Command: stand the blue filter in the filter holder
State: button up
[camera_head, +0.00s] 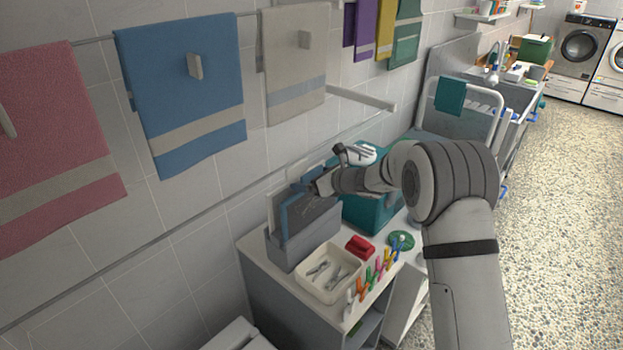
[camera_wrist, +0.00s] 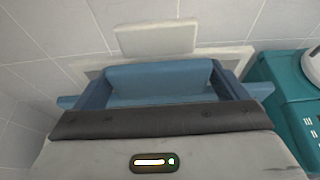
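The filter holder (camera_head: 297,248) is a grey box on the white counter, with upright panels in it. A dark panel (camera_head: 306,217) stands towards its front and a pale panel (camera_head: 277,205) behind. Blue parts, apparently the blue filter (camera_head: 288,191), show behind the dark panel beside my gripper (camera_head: 320,187). In the wrist view a blue shape (camera_wrist: 160,75) with slanted sides fills the space right before my gripper. Its lower edge is hidden by my wrist. I cannot tell finger from filter there, nor how deep the filter sits.
A cream tray (camera_head: 330,274) with clips, a red object (camera_head: 360,246) and several coloured pegs (camera_head: 371,275) lie in front of the holder. A teal box (camera_head: 366,215) stands close to its right. Towels hang on the wall behind, including a blue towel (camera_head: 183,90).

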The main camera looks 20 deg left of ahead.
jog(key=shift+o, duration=0.6)
jog(key=shift+r, duration=0.15)
jog(key=shift+d+r, duration=0.1)
jog(key=shift+d, duration=0.05)
jog(key=b+v, duration=0.1)
jog(key=v, duration=1.1)
jog(key=shift+b, duration=0.4)
jog(key=s+d+r+n+g+h, duration=0.2)
jog(key=s+d+n+h, duration=1)
jog(key=s+d+n, duration=1)
jog(key=s+d, duration=0.9)
jog(key=s, duration=0.3)
jog(key=shift+d, duration=0.2)
